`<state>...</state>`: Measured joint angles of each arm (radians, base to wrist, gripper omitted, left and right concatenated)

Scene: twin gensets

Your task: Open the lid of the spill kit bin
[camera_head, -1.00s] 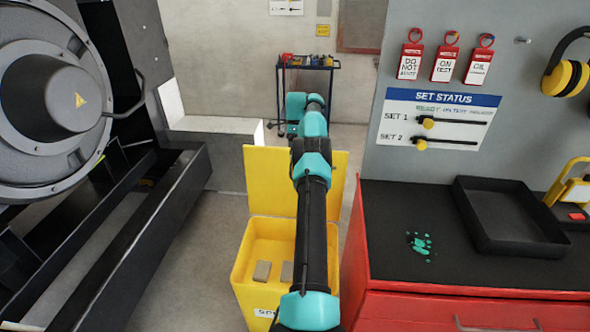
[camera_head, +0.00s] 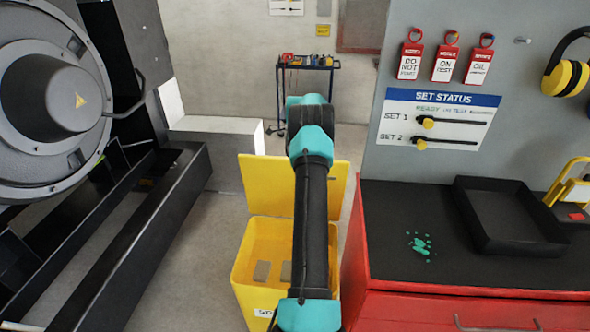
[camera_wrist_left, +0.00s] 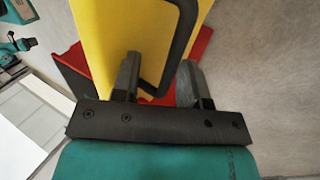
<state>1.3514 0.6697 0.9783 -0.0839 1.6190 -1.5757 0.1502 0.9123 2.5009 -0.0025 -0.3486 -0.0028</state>
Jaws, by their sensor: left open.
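The yellow spill kit bin (camera_head: 243,290) stands on the floor left of the red cabinet. Its lid (camera_head: 268,185) stands raised at the back, and the bin's inside shows. My arm crosses in front of the bin and lid and hides part of both; its gripper is hidden in the head view. In the left wrist view, my left gripper (camera_wrist_left: 160,80) is open. A black handle (camera_wrist_left: 181,45) beside the yellow panel of the lid (camera_wrist_left: 125,30) runs down between its fingers in the picture; I cannot tell whether they touch. My right gripper is not in view.
Grey blocks (camera_head: 262,271) lie in the bin. The red cabinet (camera_head: 440,312) with a black tray (camera_head: 510,245) is close on the right. A black steel frame (camera_head: 150,240) stands on the left. A tool cart (camera_head: 307,64) is at the back.

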